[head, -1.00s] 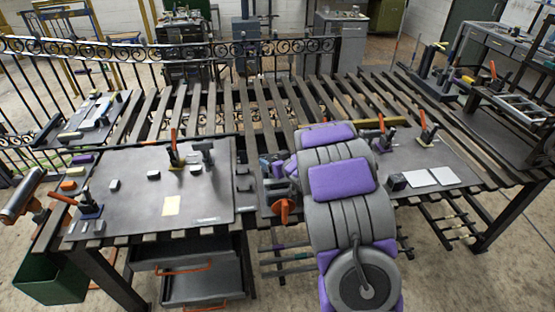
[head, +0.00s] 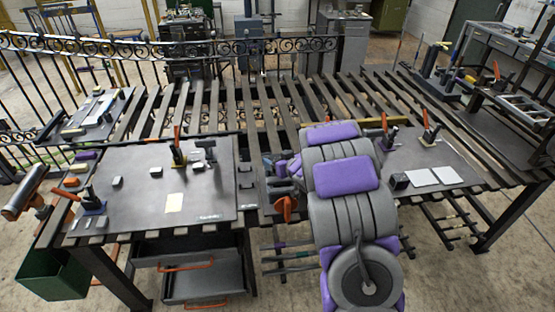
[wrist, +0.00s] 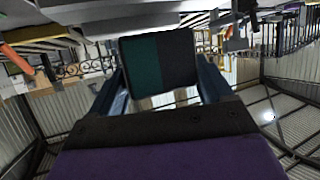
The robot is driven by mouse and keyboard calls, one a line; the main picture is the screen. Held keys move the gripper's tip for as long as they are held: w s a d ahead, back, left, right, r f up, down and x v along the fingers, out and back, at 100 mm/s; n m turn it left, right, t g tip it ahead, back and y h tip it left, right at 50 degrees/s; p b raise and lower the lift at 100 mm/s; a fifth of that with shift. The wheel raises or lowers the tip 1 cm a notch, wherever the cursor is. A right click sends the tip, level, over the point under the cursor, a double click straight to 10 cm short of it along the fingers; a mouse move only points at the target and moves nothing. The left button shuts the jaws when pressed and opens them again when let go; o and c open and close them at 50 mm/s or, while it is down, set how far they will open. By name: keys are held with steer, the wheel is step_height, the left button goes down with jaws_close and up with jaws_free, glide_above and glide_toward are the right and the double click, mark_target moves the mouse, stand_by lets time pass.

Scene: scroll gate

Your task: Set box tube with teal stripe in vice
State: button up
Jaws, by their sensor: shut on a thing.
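My gripper (wrist: 160,82) is shut on the box tube (wrist: 176,60) in the wrist view. The tube shows as a dark, near-square shape with a broad teal band on its left half, between my two blue-grey fingers. In the head view my own grey and purple arm hides most of my gripper, and I cannot make out the held tube there. A grey vice with an orange handle (head: 286,207) appears at the front edge of the bench, just left of my arm. Its jaws are partly hidden, and I cannot tell how the tube sits relative to them.
A dark plate (head: 150,200) with clamps and small blocks lies left. Another clamp-bearing plate (head: 430,160) lies right. Several tubes rest on a low rack (head: 285,262) under the bench. An open drawer (head: 200,280) juts out front left. A scroll gate (head: 190,50) stands behind.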

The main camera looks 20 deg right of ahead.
steer(key=shift+d+f, duration=0.25)
steer(key=shift+d, duration=0.3)
steer(key=shift+a+f, duration=0.15)
steer(key=shift+a, duration=0.3)
steer(key=shift+d+f, duration=0.3)
steer(key=shift+f, duration=0.1)
steer(key=shift+a+f, duration=0.15)
steer(key=shift+f, duration=0.25)
steer(key=o, duration=1.1)
steer(key=shift+o, duration=0.2)
